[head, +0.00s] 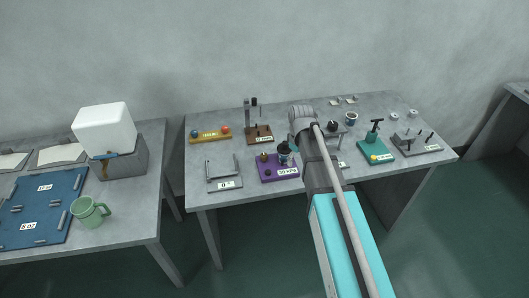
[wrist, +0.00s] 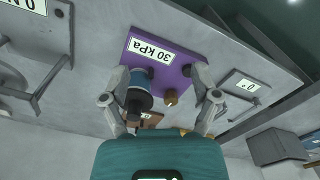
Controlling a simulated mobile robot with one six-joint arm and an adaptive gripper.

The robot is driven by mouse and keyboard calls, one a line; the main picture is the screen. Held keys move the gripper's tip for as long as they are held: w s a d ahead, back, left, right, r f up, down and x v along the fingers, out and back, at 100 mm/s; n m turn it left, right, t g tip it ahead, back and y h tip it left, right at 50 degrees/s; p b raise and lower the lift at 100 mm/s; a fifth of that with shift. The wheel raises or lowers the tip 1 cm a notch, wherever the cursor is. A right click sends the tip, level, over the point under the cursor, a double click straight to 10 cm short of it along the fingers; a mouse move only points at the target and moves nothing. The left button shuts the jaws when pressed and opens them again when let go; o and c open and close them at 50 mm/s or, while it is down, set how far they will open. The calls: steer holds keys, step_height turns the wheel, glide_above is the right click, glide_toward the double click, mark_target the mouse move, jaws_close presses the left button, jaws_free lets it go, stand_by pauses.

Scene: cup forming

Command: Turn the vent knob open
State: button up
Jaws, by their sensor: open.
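A purple block (head: 279,174) labelled 30 kPa stands near the front of the middle table. It also shows in the wrist view (wrist: 185,55), upside down. On it are a dark cylinder with a blue band (wrist: 139,88) and a small brass knob (wrist: 171,98). No marking shows which part is the vent knob. My gripper (wrist: 159,75) is open, with its fingers spread on both sides of the block's fittings and nothing seen gripped. Whether a finger touches the cylinder cannot be told. In the head view my arm hides most of the gripper.
A grey bracket on a plate labelled 0 (head: 225,184) stands left of the purple block. A wooden stand (head: 258,134) and a yellow bar with balls (head: 210,137) are behind. A green block (head: 375,151) stands to the right. A green mug (head: 90,211) is on the left table.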

mark_target(264, 155)
steer(key=w+a+r+n+p, duration=0.2)
steer(key=w+a+r+n, duration=0.1)
steer(key=w+a+n, duration=0.4)
steer(key=w+a, duration=0.3)
steer(key=a, duration=0.2)
steer(key=shift+w+a+r+p, duration=0.2)
steer(key=shift+w+a+p, duration=0.05)
steer(key=shift+w+p, duration=0.1)
steer(key=shift+f, duration=0.2)
step_height(264, 155, down, 14)
steer(key=b, duration=1.4)
steer(key=shift+r, duration=0.25)
jaws_close()
